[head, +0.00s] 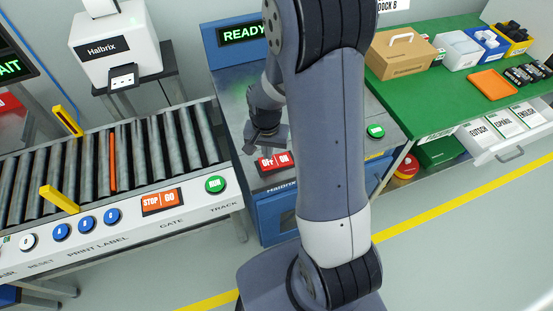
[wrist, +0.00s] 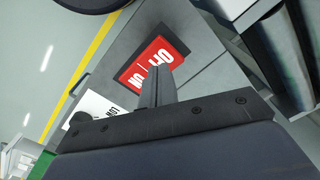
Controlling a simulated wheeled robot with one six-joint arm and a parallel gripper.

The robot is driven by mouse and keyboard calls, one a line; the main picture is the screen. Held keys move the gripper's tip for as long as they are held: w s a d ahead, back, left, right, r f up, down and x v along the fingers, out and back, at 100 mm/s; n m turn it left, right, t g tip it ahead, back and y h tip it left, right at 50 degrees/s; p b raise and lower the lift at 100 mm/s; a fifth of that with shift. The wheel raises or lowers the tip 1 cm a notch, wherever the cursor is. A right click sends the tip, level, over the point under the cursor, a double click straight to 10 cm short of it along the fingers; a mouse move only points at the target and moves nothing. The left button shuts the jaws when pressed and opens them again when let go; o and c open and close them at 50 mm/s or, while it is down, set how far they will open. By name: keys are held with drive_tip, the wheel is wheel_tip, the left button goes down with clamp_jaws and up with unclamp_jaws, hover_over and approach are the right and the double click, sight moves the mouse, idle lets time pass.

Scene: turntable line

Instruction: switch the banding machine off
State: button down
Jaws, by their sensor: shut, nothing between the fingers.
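The banding machine appears to be the blue and grey machine (head: 275,215) in the middle of the head view, with a lit green READY display (head: 243,34). On its front edge is a red rocker switch (head: 274,162) marked OFF at the left and ON at the right. The switch also shows in the wrist view (wrist: 143,61), partly covered by my fingers. My gripper (head: 254,149) is shut and empty, close above the switch.
At the left is a roller conveyor (head: 140,145) with a STOP/GO switch (head: 162,201) and a green RUN button (head: 215,184). A green button (head: 376,131) is right of my arm. A green table (head: 445,100) holds a cardboard box (head: 402,55) and bins. My arm hides the machine's middle.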

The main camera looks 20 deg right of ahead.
sight(268, 162)
drive_tip(key=shift+f+b, duration=1.2)
drive_tip(key=shift+f, duration=0.3)
idle(0.4)
drive_tip(key=shift+r, duration=0.1)
drive_tip(key=shift+r+p, duration=2.7)
drive_tip(key=shift+r, duration=0.85)
drive_tip(key=shift+f, duration=0.15)
wheel_tip(268, 162, down, 7)
drive_tip(key=b, duration=0.5)
drive_tip(key=shift+r, duration=0.25)
drive_tip(key=shift+r+p, duration=2.65)
drive_tip(key=shift+r, duration=0.55)
